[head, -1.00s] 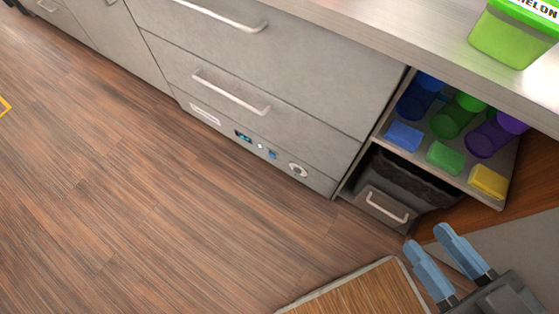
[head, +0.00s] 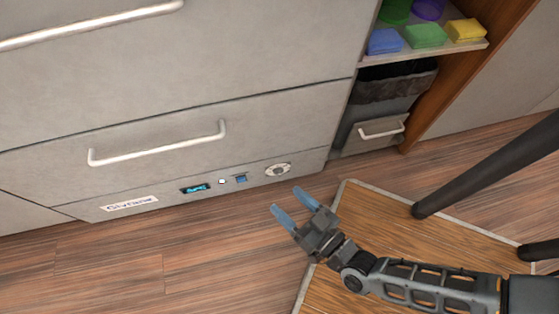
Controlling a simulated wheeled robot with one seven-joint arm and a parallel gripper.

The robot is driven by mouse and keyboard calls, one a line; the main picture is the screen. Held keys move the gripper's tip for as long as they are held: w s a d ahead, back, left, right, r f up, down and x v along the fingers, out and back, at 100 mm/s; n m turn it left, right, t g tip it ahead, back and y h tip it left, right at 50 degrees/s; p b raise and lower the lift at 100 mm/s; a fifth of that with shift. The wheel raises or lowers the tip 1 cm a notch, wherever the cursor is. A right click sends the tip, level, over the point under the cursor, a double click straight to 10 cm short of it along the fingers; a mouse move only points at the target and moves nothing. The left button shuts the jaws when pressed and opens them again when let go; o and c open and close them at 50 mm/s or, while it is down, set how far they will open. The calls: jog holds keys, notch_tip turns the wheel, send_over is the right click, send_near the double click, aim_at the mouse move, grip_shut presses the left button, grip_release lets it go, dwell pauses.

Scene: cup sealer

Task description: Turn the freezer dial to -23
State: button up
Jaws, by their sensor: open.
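The freezer dial (head: 277,170) is a round pale knob with a darker ring, at the right end of the control strip low on the freezer front. A small blue-lit display (head: 196,188) sits left of it; its digits are too small to read. My gripper (head: 294,203), with two blue fingers, is open and empty. It is in front of and below the dial in the picture, apart from it, with its fingers pointing toward the freezer.
A drawer handle (head: 160,146) projects above the control strip. To the right are a bin (head: 385,110) and a shelf with blue, green and yellow sponges (head: 426,36). A wooden board with a pale edge (head: 400,235) and dark poles (head: 490,165) are at right. Floor at left is clear.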

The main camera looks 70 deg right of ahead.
jog(key=w+d+f+m+g+h+b, duration=0.15)
jog(key=f+b, duration=0.25)
jog(key=f, duration=0.5)
jog(key=w+d+f+m+g+h+b, duration=0.1)
jog(key=w+d+f+h+b, duration=0.15)
jog(key=f, duration=0.65)
jog(key=g+h+b, duration=0.2)
jog(key=h+b, duration=0.1)
jog(key=b, duration=0.4)
send_near(280, 174)
jog(key=w, duration=0.1)
jog(key=shift+m, duration=0.45)
jog(key=x, duration=0.8)
jog(key=shift+s+d, duration=0.15)
jog(key=shift+d, duration=0.15)
jog(key=c, duration=1)
jog(key=shift+c, duration=0.2)
